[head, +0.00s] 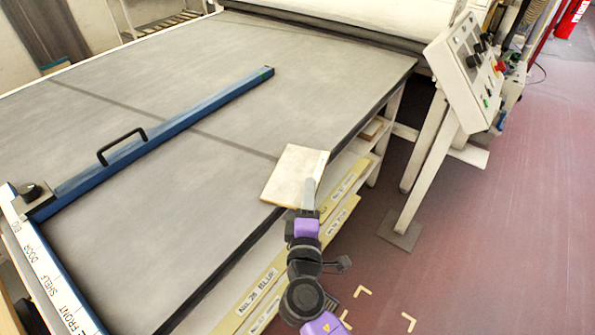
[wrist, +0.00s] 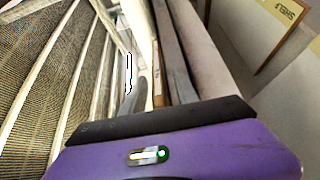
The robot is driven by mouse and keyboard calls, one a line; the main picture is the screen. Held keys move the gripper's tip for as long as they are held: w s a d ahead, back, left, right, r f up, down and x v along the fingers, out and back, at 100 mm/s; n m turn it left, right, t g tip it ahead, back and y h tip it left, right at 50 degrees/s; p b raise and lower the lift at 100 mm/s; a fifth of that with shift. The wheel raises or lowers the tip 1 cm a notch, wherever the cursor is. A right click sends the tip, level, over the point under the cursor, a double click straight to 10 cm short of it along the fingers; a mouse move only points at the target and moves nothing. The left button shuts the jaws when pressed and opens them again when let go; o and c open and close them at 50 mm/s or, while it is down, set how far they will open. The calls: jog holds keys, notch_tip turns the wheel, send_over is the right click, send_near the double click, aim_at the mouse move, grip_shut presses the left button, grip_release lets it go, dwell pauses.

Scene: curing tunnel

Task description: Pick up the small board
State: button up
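The small board (head: 290,176), a pale flat panel, lies at the near right edge of the large grey table (head: 190,150), partly jutting past that edge. My gripper (head: 309,188) reaches up from below and overlaps the board's right side in the head view. One finger covers part of the board; the other is hidden there. In the wrist view my gripper (wrist: 158,92) shows two grey fingers standing apart with a narrow gap between them. I cannot clearly make out the board in that gap.
A blue bar (head: 165,135) with a black handle lies across the table. Labelled boards (head: 262,290) fill shelves beneath the table edge, close to my arm. A control box (head: 466,65) on legs stands at the right. The reddish floor (head: 500,230) is mostly clear.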

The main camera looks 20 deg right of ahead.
jog(key=shift+x, duration=1.2)
grip_shut()
notch_tip(320, 180, up, 20)
jog(key=p, duration=0.3)
